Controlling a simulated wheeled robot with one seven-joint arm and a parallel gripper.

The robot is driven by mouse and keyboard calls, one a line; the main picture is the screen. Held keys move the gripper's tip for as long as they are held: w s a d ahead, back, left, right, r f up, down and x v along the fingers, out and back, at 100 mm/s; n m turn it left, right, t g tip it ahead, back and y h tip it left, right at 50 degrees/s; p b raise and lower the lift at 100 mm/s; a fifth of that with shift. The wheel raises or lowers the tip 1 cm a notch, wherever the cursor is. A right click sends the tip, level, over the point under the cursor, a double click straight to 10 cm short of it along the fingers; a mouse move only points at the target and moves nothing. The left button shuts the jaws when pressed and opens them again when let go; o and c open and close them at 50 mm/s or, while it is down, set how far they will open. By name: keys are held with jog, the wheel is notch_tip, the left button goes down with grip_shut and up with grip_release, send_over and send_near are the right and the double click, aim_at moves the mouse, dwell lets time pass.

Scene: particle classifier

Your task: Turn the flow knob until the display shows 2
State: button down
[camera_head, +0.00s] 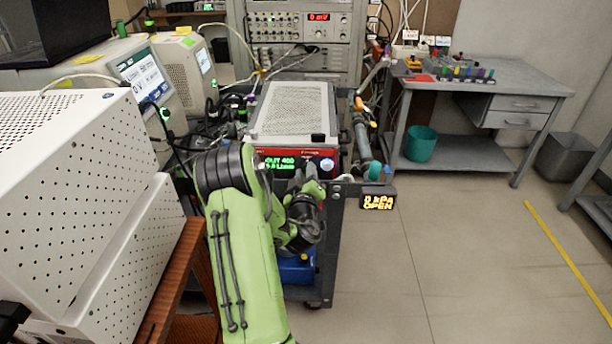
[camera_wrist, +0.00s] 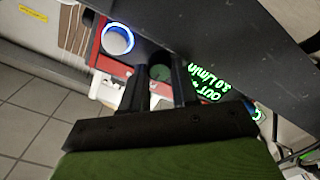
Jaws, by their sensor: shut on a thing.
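The particle classifier (camera_head: 298,108) is a grey box with a red front panel on a dark cart. Its green-lit display (camera_head: 279,163) shows an OUT line above a flow line in L/min. In the wrist view the display (camera_wrist: 205,80) is tilted and partly hidden; its flow line seems to read 3.0, but the digits are small. My gripper (camera_head: 308,178) is at the panel, right of the display. In the wrist view my gripper (camera_wrist: 162,80) has its two dark fingers shut on the dark flow knob (camera_wrist: 160,73), which is largely hidden.
A white round part with a blue-lit ring (camera_wrist: 117,40) is beside the fingers. White perforated boxes (camera_head: 75,150) stand close at left. Floor at right is clear.

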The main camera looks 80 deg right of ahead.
jog(key=shift+f+n, duration=0.1)
jog(key=shift+n, duration=1.5)
jog(key=c, duration=0.8)
grip_release()
jog(key=shift+a, duration=0.1)
jog(key=shift+c, duration=0.2)
jog(key=shift+f, duration=0.1)
